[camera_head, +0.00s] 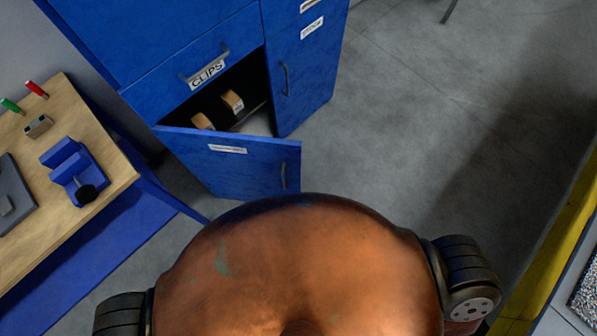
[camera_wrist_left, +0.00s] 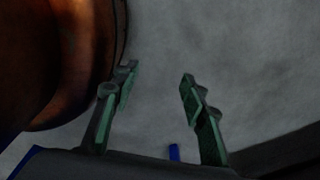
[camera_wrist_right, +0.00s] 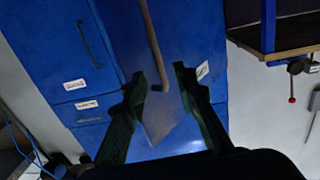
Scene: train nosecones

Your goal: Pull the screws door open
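In the head view a blue cabinet door (camera_head: 225,170) at lower left stands open. Its small white label is too small to read, and it has a dark handle (camera_head: 284,175). A narrower door (camera_head: 312,75) to the right is shut, with a vertical handle (camera_head: 285,80) and blurred labels above. I cannot tell which is the screws door. In the right wrist view my right gripper (camera_wrist_right: 160,75) is open, facing blue fronts, with a long bar handle (camera_wrist_right: 149,35) in line between its fingertips; contact is unclear. My left gripper (camera_wrist_left: 158,82) is open and empty over grey floor.
Tape rolls (camera_head: 232,101) lie inside the open compartment under the CLIPS drawer (camera_head: 200,70). A wooden-topped workbench (camera_head: 60,220) with tools stands left. Grey floor (camera_head: 430,130) to the right of the cabinet is clear. A yellow edge (camera_head: 550,255) runs at far right.

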